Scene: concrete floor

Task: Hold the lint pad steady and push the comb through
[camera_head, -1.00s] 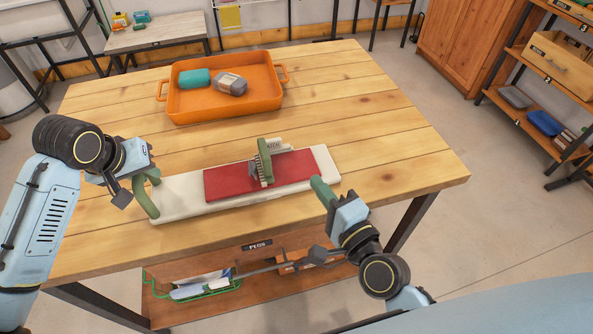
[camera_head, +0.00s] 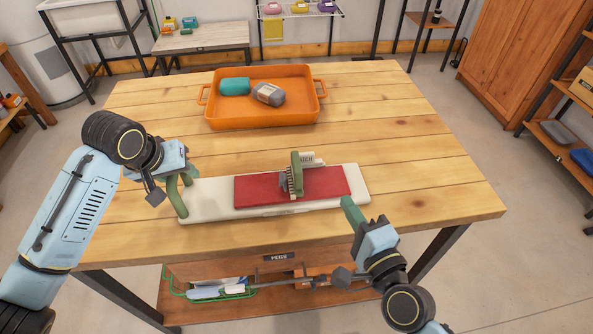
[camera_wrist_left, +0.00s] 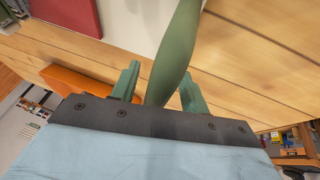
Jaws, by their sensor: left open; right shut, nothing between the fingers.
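A red pad (camera_head: 325,185) lies on a long white board (camera_head: 352,199) on the table. The board has a dark green handle (camera_head: 178,202) at its left end. My left gripper (camera_head: 178,180) is at the handle. In the left wrist view the handle (camera_wrist_left: 177,50) passes between its open fingers, with gaps visible. My right gripper (camera_head: 351,211) is shut and empty near the board's right end, by the table's front edge.
The tabletop (camera_head: 400,140) right of the tray is clear. A shelf (camera_head: 250,295) holding items lies below the front edge.

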